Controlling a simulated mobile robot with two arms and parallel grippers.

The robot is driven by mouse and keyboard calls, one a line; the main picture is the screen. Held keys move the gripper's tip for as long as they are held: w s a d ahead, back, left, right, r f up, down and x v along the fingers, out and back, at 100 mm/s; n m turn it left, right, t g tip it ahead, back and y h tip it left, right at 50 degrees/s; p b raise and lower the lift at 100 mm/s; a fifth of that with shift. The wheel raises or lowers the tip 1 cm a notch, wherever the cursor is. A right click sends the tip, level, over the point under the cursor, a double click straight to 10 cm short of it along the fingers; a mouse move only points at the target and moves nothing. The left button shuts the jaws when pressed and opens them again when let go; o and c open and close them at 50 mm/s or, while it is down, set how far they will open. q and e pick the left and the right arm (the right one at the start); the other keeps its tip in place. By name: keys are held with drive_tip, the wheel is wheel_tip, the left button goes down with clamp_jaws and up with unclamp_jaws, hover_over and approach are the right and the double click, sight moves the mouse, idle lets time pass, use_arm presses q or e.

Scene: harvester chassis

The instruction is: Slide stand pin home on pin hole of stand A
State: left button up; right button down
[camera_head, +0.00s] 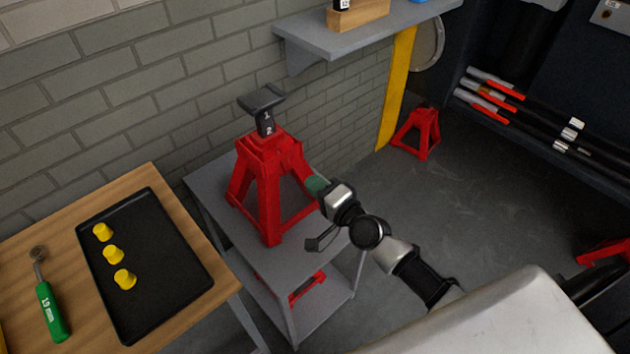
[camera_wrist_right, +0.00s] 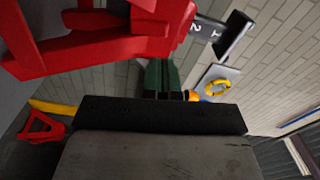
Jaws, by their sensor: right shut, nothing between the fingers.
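A red jack stand (camera_head: 270,190) stands upright on a grey table, its dark post marked 1 and 2 (camera_head: 265,122) raised from its top. In the right wrist view the stand (camera_wrist_right: 90,45) fills the upper left and the post (camera_wrist_right: 207,35) sticks out to the right. My right gripper (camera_head: 315,184) is just right of the stand's upper legs. Its green fingers (camera_wrist_right: 163,76) are shut and empty, close beside the red frame; I cannot tell whether they touch it. I cannot make out the stand pin or the pin hole. My left gripper is not in view.
The grey table (camera_head: 225,218) has a lower shelf with a red item (camera_head: 306,290). A wooden bench (camera_head: 60,225) at left holds a black tray (camera_head: 165,260) with yellow caps and a green tool (camera_head: 51,312). A wall shelf (camera_head: 365,35) overhangs behind; another red stand (camera_head: 417,132) is on the floor.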

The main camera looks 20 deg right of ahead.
sight(286, 163)
drive_tip(key=x, duration=0.4)
drive_tip(key=shift+w+a, duration=0.15)
drive_tip(key=shift+a, duration=0.15)
drive_tip(key=shift+w+a, duration=0.1)
drive_tip(key=shift+w, duration=0.3)
drive_tip(key=shift+x, duration=0.85)
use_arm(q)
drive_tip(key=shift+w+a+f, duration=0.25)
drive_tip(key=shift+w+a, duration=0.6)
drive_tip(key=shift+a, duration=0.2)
use_arm(e)
drive_tip(key=shift+w, duration=0.15)
use_arm(q)
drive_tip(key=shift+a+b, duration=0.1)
drive_tip(key=shift+b, duration=0.2)
use_arm(e)
drive_tip(key=shift+w, duration=0.1)
